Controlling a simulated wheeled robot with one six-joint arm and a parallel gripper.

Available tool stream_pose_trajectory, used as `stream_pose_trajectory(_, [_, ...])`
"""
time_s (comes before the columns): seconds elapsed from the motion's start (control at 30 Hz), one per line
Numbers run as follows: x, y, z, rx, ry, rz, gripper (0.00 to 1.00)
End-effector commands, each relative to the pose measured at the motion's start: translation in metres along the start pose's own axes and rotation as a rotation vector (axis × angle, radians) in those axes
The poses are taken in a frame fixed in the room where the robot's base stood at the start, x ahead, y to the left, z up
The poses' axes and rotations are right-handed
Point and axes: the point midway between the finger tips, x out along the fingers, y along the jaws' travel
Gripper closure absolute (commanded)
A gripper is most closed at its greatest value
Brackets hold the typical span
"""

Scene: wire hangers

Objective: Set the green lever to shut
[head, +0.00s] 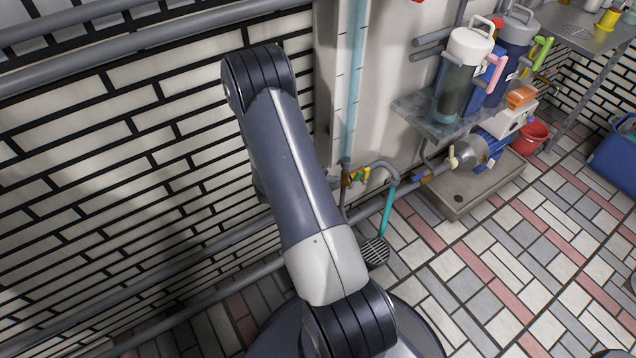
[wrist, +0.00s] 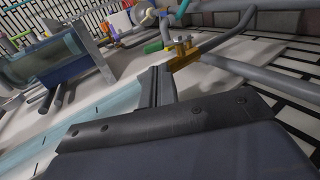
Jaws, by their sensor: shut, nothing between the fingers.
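A small brass-yellow valve (head: 350,178) sits on the pipe by the wall in the head view, with a small green part (head: 364,173) beside it that looks like the green lever. In the wrist view the yellow valve (wrist: 184,53) stands just beyond my gripper (wrist: 161,72), and a short green piece (wrist: 153,47) shows to its left. Which way the lever is set is too small to tell. My gripper is shut and empty, its tips close to the valve in the picture; I cannot tell whether they touch. In the head view my arm hides it.
A teal hose (head: 388,208) runs down beside the floor drain (head: 375,251). A wall shelf (head: 416,118) holds canisters, one with a pink handle (head: 497,74). A blue pump (head: 477,149) stands below. Grey pipes run along the brick wall. The tiled floor at right is mostly clear.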

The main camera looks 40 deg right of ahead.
Motion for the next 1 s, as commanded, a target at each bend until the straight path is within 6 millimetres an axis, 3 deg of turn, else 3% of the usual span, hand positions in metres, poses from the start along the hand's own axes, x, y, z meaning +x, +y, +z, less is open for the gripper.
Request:
stream_pose_trajectory(0.03, [0.014, -0.002, 0.001, 0.002, -0.005, -0.001, 1.00])
stream_pose_trajectory(0.2, [0.045, -0.001, 0.001, 0.002, -0.003, -0.001, 1.00])
stream_pose_trajectory(0.4, [0.065, -0.001, 0.000, 0.000, -0.001, -0.002, 1.00])
stream_pose_trajectory(1.0, [0.072, 0.004, 0.000, 0.004, -0.004, -0.050, 1.00])
